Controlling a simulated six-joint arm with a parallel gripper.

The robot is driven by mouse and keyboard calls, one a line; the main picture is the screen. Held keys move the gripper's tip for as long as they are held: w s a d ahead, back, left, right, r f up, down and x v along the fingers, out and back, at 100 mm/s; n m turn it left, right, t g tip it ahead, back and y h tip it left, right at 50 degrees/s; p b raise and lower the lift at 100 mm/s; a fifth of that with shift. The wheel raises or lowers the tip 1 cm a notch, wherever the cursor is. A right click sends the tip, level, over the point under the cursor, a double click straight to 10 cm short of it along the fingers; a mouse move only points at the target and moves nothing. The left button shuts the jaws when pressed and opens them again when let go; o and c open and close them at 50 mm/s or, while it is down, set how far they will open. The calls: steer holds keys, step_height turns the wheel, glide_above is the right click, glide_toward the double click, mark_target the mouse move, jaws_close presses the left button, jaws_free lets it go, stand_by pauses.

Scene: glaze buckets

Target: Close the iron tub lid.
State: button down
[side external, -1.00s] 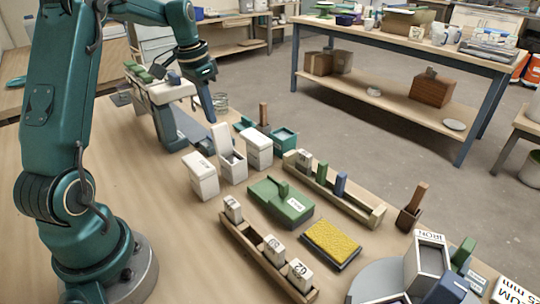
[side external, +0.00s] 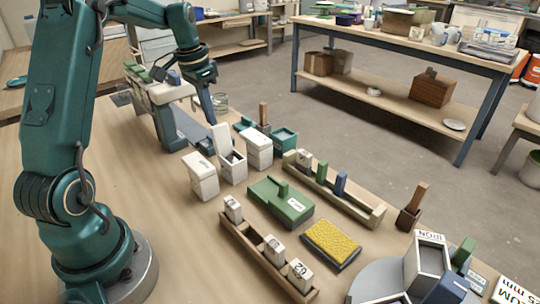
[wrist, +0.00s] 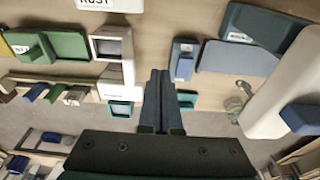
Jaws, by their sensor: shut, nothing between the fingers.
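A white tub (side external: 233,170) in the middle of a row of white tubs stands open, its lid raised upright at its back-left edge. It also shows open in the wrist view (wrist: 112,47), with a dark inside. I cannot read a name on it. My gripper (side external: 211,121) is shut and empty, pointing down behind the open tub's raised lid. Its fingers (wrist: 160,76) are together in the wrist view, apart from the tub.
White tubs with lids on stand left (side external: 201,178) and right (side external: 259,150) of the open one. In front are a green lidded box (side external: 281,203), a yellow sponge (side external: 331,241) and wooden racks (side external: 270,260). Teal boxes (side external: 284,140) stand behind. Bare table lies left of the tubs.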

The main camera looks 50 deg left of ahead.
steer(key=shift+f, duration=0.4)
steer(key=shift+d, duration=0.15)
steer(key=shift+d, duration=3.35)
steer(key=shift+a+r, duration=0.1)
steer(key=shift+r, duration=0.05)
step_height(320, 180, up, 7)
glide_above(226, 126)
steer(key=s+d, duration=0.1)
steer(key=shift+s+d, duration=0.2)
